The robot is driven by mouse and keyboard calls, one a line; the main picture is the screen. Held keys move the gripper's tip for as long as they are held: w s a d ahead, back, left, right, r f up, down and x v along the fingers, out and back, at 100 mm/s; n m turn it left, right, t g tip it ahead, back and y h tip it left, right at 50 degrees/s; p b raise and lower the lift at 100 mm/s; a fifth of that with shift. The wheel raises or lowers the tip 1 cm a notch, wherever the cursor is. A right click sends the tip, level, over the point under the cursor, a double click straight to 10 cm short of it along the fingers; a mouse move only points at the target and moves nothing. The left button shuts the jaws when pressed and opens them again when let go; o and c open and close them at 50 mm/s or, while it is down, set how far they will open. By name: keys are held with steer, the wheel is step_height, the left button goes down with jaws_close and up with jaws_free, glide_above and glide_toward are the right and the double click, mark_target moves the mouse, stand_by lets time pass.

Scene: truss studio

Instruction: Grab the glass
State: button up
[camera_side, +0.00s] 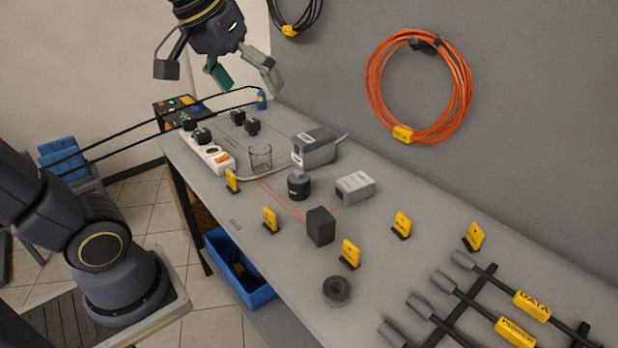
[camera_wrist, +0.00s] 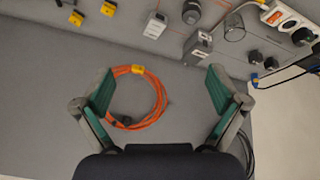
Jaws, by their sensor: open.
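The glass (camera_side: 261,158) is a clear, empty-looking tumbler standing upright on the grey table, beside the white power strip and the grey box. It also shows in the wrist view (camera_wrist: 235,30), near the top right. My gripper (camera_side: 232,82) is open and empty, high above the far end of the table and well apart from the glass. In the wrist view its two green-padded fingers (camera_wrist: 160,92) are spread wide, with the wall and the orange cable coil between them.
The power strip (camera_side: 214,157) with black plugs lies left of the glass. A grey box (camera_side: 315,147) stands right of it, a black cylinder (camera_side: 298,186) in front. Yellow tags (camera_side: 270,219) stand about the table. An orange cable coil (camera_side: 373,88) hangs on the wall.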

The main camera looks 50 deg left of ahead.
steer(key=w+a+r+n+g, duration=0.1)
steer(key=w+a+n, duration=0.2)
steer(key=w+a, duration=0.35)
steer(key=n+g, duration=0.4)
steer(key=n, duration=0.2)
glide_above(261, 161)
steer(key=w+a, duration=0.2)
steer(key=a, duration=0.1)
step_height(261, 161, down, 22)
steer(key=f, duration=0.9)
steer(key=shift+s+d+f, duration=0.2)
steer(key=f, duration=0.5)
steer(key=shift+a+f, duration=0.2)
steer(key=shift+f, duration=0.15)
steer(key=c, duration=1.3)
steer(key=shift+r, duration=0.1)
